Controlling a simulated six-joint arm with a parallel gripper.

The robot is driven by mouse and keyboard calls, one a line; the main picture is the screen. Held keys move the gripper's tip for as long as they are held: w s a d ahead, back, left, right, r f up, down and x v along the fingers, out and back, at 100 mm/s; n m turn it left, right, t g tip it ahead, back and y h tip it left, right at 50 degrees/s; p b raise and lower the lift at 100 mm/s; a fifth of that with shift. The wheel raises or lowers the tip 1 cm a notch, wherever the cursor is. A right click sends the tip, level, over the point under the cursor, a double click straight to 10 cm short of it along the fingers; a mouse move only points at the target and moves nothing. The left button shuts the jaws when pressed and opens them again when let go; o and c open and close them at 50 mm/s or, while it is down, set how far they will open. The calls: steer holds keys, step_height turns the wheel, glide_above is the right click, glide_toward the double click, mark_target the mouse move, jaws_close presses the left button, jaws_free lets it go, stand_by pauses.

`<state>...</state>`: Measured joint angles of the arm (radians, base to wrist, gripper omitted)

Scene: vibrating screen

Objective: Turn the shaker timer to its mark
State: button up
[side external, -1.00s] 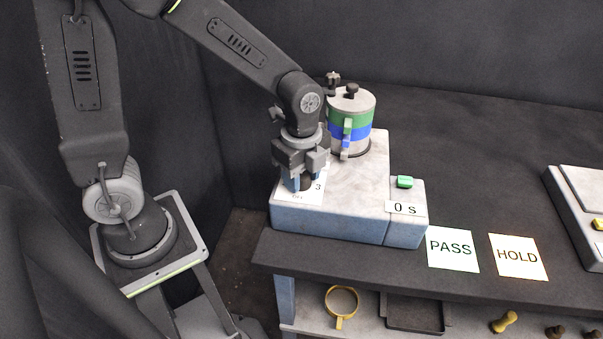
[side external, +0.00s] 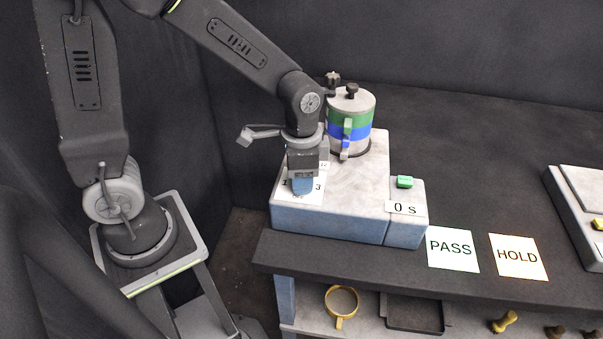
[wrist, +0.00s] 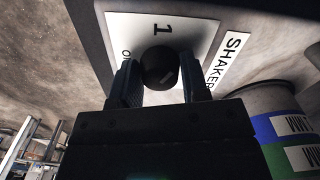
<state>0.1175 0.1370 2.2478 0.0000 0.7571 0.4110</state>
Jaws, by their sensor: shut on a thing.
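The shaker (side external: 345,205) is a pale box-shaped machine at the left end of the bench. Its timer knob (wrist: 159,68) is a round black knob with a short pale mark on top, seen in the wrist view. It sits on a white dial plate (wrist: 195,35) marked with numbers such as 1. My gripper (wrist: 160,85) is shut on the knob, one blue-grey finger on each side. In the side view my gripper (side external: 302,188) hides the knob and the middle of the dial plate. The time display (side external: 405,208) reads 0 s.
A sieve stack (side external: 350,120) with green and blue bands stands on the shaker close behind my gripper. A green button (side external: 405,182) is at the right. PASS (side external: 453,249) and HOLD (side external: 518,256) cards lie on the bench. A shelf below holds a yellow-rimmed sieve (side external: 341,302).

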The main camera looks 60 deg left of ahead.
steer(key=n, duration=1.4)
steer(key=shift+n, duration=0.3)
steer(key=n, duration=0.4)
steer(key=shift+n, duration=0.3)
steer(key=n, duration=0.4)
steer(key=shift+n, duration=0.3)
steer(key=o, duration=0.9)
